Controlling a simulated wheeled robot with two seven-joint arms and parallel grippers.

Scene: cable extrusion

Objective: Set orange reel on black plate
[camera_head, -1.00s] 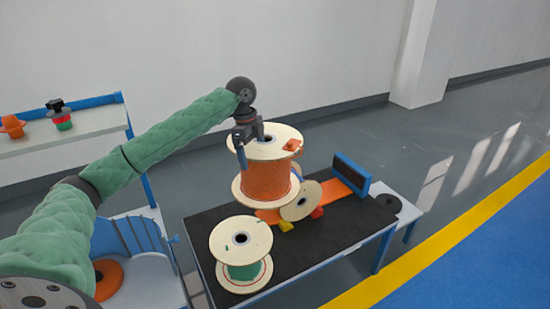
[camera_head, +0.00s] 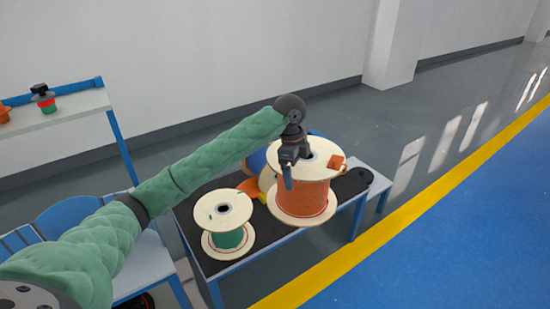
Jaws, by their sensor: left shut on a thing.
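The large orange reel (camera_head: 305,197) has pale wooden flanges and shows right of the middle of the head view. My left gripper (camera_head: 288,178) is shut on the near left part of its top flange, beside the centre hole. The reel is upright and appears held above the front edge of the table. The black plate (camera_head: 353,182) is a dark round disc at the table's right end, partly hidden behind the reel. My right gripper is not in view.
A green reel (camera_head: 227,239) stands on the black-topped table (camera_head: 200,187), left of the orange reel. A tilted reel and orange and blue parts are partly hidden behind the held reel. A white shelf (camera_head: 60,118) is at left. Open floor lies to the right.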

